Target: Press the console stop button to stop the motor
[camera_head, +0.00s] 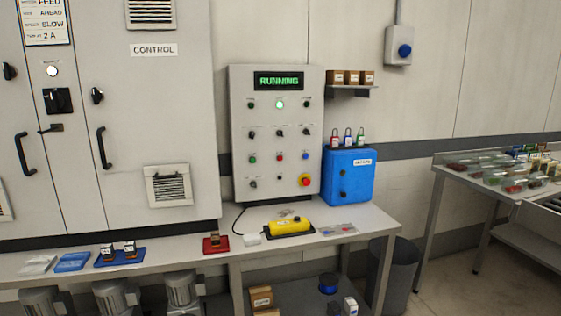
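The grey console (240,115) stands upright on the workbench in the middle of the camera_head view. Lower down is a row with a green button (253,159), a red button (279,157) and a blue one (305,156). The small labels are too blurred to read, so I cannot tell which button is marked stop. Neither of my grippers is in view.
A blue lock box (350,176) with padlocks above it stands right of the console. A yellow pendant (289,228) lies on the bench (370,220) in front. A grey control cabinet (150,90) is at left. A table (450,165) with small parts is at right.

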